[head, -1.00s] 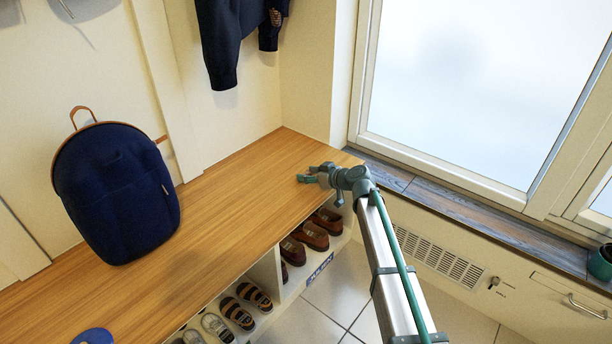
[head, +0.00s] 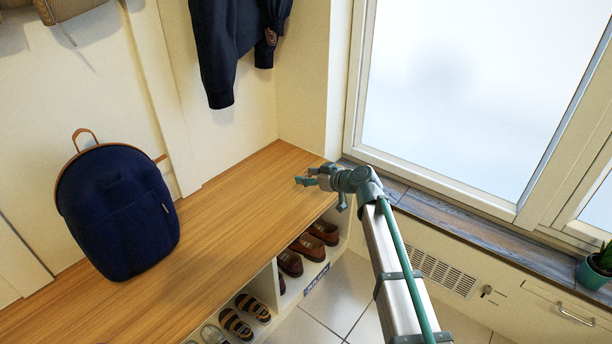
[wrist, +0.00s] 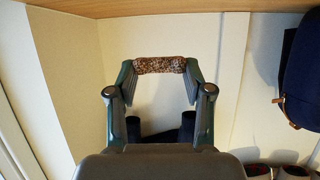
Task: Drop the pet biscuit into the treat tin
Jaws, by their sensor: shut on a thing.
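My gripper (head: 301,181) is over the far right part of the wooden bench top in the head view. In the wrist view (wrist: 161,66) its two fingers are shut on a brown, speckled, bar-shaped pet biscuit (wrist: 160,64). The biscuit lies crosswise between the fingertips. It is too small to make out in the head view. I see no treat tin in either current view.
A dark blue backpack (head: 120,215) stands on the bench (head: 225,215) at left. A navy jacket (head: 235,45) hangs on the wall behind my gripper. Shoes (head: 305,246) fill cubbies below. A window sill (head: 450,218) with a potted plant (head: 596,268) is at right.

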